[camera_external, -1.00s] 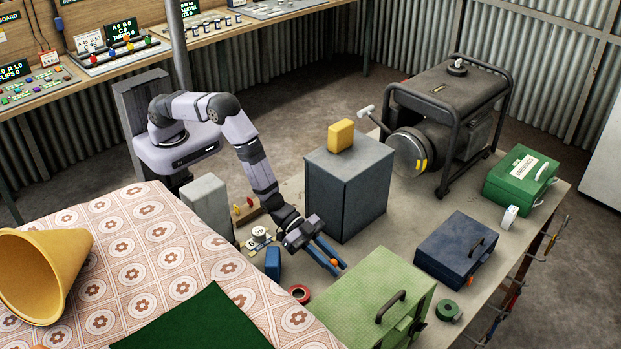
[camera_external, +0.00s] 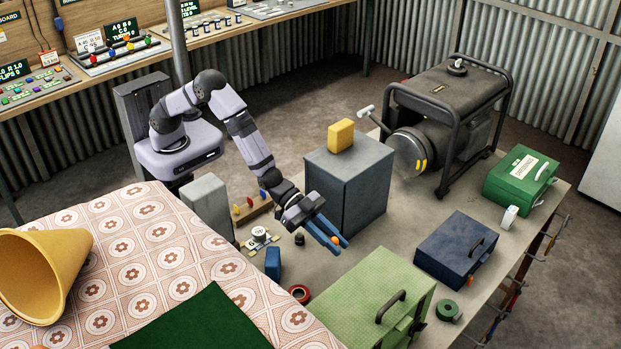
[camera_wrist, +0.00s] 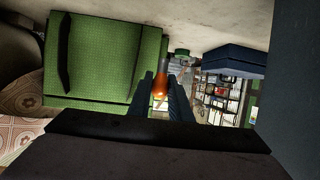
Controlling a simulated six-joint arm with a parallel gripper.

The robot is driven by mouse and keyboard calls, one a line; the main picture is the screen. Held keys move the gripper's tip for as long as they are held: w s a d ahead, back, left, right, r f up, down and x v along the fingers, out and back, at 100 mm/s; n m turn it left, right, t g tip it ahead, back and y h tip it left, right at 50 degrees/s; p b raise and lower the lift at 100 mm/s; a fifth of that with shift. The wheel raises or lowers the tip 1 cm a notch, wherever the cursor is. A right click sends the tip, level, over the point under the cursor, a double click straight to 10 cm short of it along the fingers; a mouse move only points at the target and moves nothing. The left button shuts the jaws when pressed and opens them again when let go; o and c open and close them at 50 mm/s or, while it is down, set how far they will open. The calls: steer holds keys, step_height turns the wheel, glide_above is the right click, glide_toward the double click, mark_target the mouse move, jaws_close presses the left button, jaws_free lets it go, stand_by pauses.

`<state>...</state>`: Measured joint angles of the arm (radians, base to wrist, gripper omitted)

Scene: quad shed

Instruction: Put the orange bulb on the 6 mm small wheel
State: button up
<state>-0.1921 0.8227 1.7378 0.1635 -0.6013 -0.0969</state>
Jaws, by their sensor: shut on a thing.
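My gripper (camera_external: 334,241) is shut on the orange bulb (camera_external: 335,241) and holds it above the table, in front of the grey box. In the wrist view the orange bulb (camera_wrist: 160,84) sits between my two fingertips (camera_wrist: 162,92), with a bright spot low on it. A small round pale part (camera_external: 259,233) on a little mount stands on the table to the left of my gripper. A small dark piece (camera_external: 299,239) stands between them. I cannot tell which part is the 6 mm small wheel.
A tall grey box (camera_external: 347,185) with a yellow block (camera_external: 341,134) on top stands close behind my gripper. A green case (camera_external: 375,300) lies in front, and a dark blue case (camera_external: 456,248) to the right. A blue block (camera_external: 273,264) and a red tape roll (camera_external: 300,293) are nearer the cloth.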

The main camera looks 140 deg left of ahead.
steer(key=w+a+r+n+y+p, duration=0.1)
steer(key=a+r+p, duration=0.25)
steer(key=r, duration=0.95)
steer(key=w+a+r+n+y+p, duration=0.15)
steer(key=r+p, duration=0.25)
steer(key=r, duration=0.9)
steer(key=s+a+f+n+g+y+b, duration=0.1)
steer(key=s+a+f+n+g+y, duration=0.15)
steer(key=s+a, duration=0.9)
steer(key=s+a+f+n+g+y+b, duration=0.1)
steer(key=s+a+f+n+y, duration=0.15)
steer(key=s+a, duration=0.9)
steer(key=s+a+f+n+g+y+b, duration=0.25)
steer(key=s+a+f, duration=0.35)
steer(key=s+f, duration=0.3)
steer(key=d+f+m+t+h+b, duration=0.1)
steer(key=d+f+m+t, duration=0.1)
steer(key=d+f, duration=0.7)
steer(key=shift+s+d+h+b, duration=0.25)
steer(key=shift+d+h+b, duration=0.15)
steer(key=shift+d, duration=0.15)
steer(key=shift+f+p, duration=0.3)
steer(key=shift+f, duration=2.7)
steer(key=shift+f, duration=1.9)
